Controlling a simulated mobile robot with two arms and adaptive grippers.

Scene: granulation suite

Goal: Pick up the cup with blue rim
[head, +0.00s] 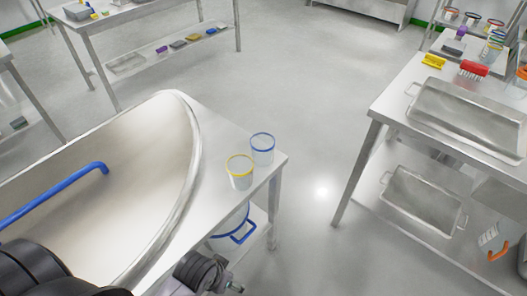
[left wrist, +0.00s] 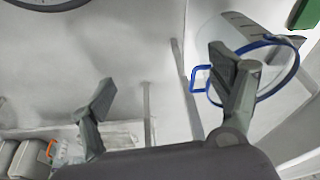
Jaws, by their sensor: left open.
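The clear cup with the blue rim (head: 262,150) stands upright near the corner of the steel table in the head view. A clear cup with a yellow rim (head: 240,172) stands close beside it, nearer to me. My left gripper (head: 236,287) is at the bottom edge of the head view, well short of both cups and beyond the table's side; its fingers are mostly cut off there. In the left wrist view its two fingers (left wrist: 162,66) are spread apart with nothing between them. I cannot make out either cup there. My right gripper is in neither view.
A bucket with a blue rim and handle (head: 240,236) sits under the table; it shows behind one finger (left wrist: 274,95). A large steel bowl (head: 185,135) fills the table's left. A bench (head: 385,105) with trays stands right, across open floor.

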